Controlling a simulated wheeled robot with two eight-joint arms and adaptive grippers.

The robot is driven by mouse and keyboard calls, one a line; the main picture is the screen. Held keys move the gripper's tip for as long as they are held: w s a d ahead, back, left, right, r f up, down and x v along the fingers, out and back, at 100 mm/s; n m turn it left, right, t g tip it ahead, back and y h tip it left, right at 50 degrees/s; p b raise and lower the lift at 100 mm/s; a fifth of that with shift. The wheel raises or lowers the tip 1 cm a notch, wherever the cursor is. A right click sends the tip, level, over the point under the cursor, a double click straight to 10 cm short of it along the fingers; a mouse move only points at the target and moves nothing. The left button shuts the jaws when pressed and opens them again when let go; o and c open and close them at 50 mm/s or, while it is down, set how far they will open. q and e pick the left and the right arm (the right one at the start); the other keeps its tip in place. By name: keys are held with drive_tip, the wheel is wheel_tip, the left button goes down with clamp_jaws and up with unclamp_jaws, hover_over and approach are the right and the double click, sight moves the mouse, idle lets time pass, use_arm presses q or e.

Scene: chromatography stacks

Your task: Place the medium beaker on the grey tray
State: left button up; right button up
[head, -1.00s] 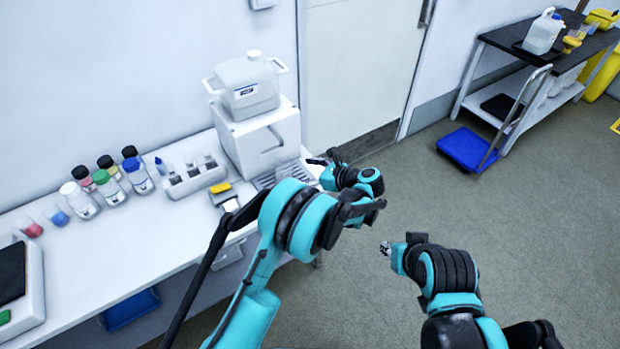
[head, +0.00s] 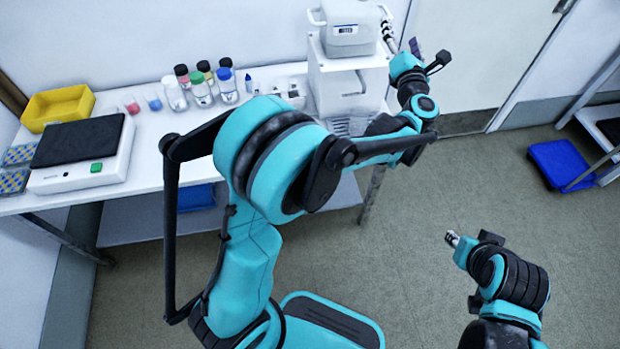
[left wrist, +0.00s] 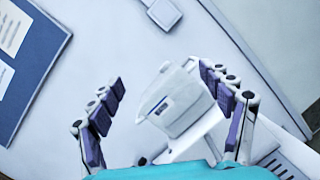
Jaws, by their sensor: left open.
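Two small clear beakers stand on the white bench, one with red contents (head: 131,104) and one with blue (head: 153,101). I cannot tell which is the medium beaker. I cannot make out a grey tray for certain; a grey slatted surface (head: 349,126) lies in front of the white box unit, partly behind my left arm. My left gripper (head: 427,54) is raised at the bench's right end, beside the white canister. In the left wrist view its fingers (left wrist: 165,100) are spread and empty, with the canister (left wrist: 172,103) beyond them. My right arm's end (head: 453,239) is over the floor, its jaw state unclear.
Several capped bottles (head: 201,88) stand along the wall. A black-topped device (head: 78,142) and a yellow bin (head: 58,106) are at the bench's left. The white box unit (head: 345,85) carries the canister (head: 352,28). A blue trolley (head: 565,163) stands on the open floor at right.

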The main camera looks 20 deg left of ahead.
use_arm(q)
drive_tip(key=s+d+r+m+t+h, duration=0.2)
drive_tip(key=s+r+m+h, duration=0.4)
drive_tip(key=m, duration=0.5)
drive_tip(key=s+d+f+m+g+h, duration=0.25)
drive_tip(key=s+m+h, duration=0.3)
drive_tip(key=m, duration=0.45)
drive_tip(key=s+a+f+m+g+y, duration=0.1)
drive_tip(key=s+a+f+m+g, duration=0.2)
drive_tip(key=s+f, duration=0.4)
drive_tip(key=s+a+f+m+g+y, duration=0.1)
drive_tip(key=s+a+f+m+g, duration=0.3)
drive_tip(key=s+f, duration=0.3)
drive_tip(key=s+a+f+m+g+y, duration=0.1)
drive_tip(key=s+a+f+m+g, duration=0.2)
drive_tip(key=s, duration=0.9)
wheel_tip(320, 180, down, 4)
drive_tip(key=a+m, duration=0.2)
drive_tip(key=shift+s+a+f+m, duration=0.2)
drive_tip(key=shift+s+m, duration=0.1)
drive_tip(key=shift+s, duration=0.1)
drive_tip(key=shift+d+y, duration=0.1)
drive_tip(key=shift+y, duration=0.15)
